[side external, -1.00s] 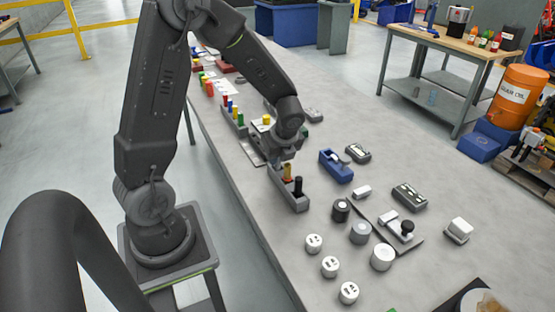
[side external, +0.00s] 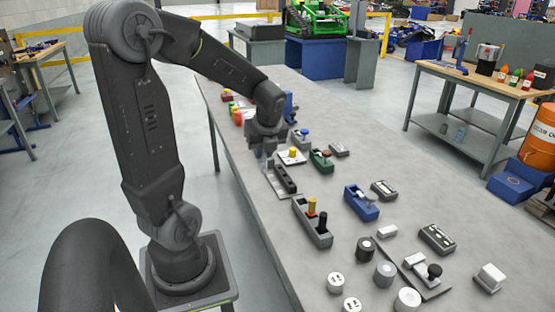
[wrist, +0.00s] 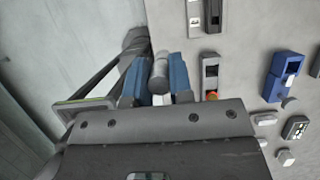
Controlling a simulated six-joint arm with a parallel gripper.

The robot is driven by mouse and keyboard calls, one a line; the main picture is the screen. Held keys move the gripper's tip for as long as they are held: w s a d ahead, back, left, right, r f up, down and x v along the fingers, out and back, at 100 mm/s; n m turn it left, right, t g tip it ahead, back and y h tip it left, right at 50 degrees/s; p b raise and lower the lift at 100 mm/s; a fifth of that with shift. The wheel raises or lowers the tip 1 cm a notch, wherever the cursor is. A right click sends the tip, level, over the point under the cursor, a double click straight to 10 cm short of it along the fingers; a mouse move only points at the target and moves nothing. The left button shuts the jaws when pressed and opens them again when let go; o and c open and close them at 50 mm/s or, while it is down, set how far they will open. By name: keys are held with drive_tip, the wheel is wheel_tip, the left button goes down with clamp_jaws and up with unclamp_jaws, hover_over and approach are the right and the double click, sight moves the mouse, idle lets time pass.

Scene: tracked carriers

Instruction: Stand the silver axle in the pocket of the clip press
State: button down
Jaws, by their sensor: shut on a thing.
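My gripper (wrist: 157,82) is shut on the silver axle (wrist: 160,70), a smooth grey cylinder between the two blue fingers in the wrist view. In the side view my gripper (side external: 266,155) is over the left edge of the table, beside a long dark block (side external: 284,178). The axle is too small to make out there. Compact press-like fixtures stand on the table: a blue one (side external: 362,204), a green one (side external: 320,161) and a grey one with a black knob (side external: 420,269). I cannot tell which is the clip press, and its pocket is not clear.
A grey rack (side external: 318,236) holds a yellow-orange peg and a black peg. A pale plate with a yellow piece (side external: 292,153) lies close to my gripper. Several white and dark round parts stand at the near end.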

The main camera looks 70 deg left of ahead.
drive_tip(key=shift+w+a+r, duration=0.2)
drive_tip(key=shift+w, duration=0.15)
drive_tip(key=w+d, duration=0.1)
drive_tip(key=w, duration=1.1)
drive_tip(key=w+d+f, duration=0.3)
drive_tip(key=w, duration=0.3)
drive_tip(key=w+d+f, duration=0.3)
drive_tip(key=w+d, duration=0.1)
drive_tip(key=w, duration=0.2)
drive_tip(key=shift+w+f, duration=0.25)
drive_tip(key=shift+f, duration=0.05)
drive_tip(key=shift+d+f, duration=0.15)
drive_tip(key=shift+f, duration=1.45)
idle(1.1)
drive_tip(key=shift+c, duration=2.3)
unclamp_jaws()
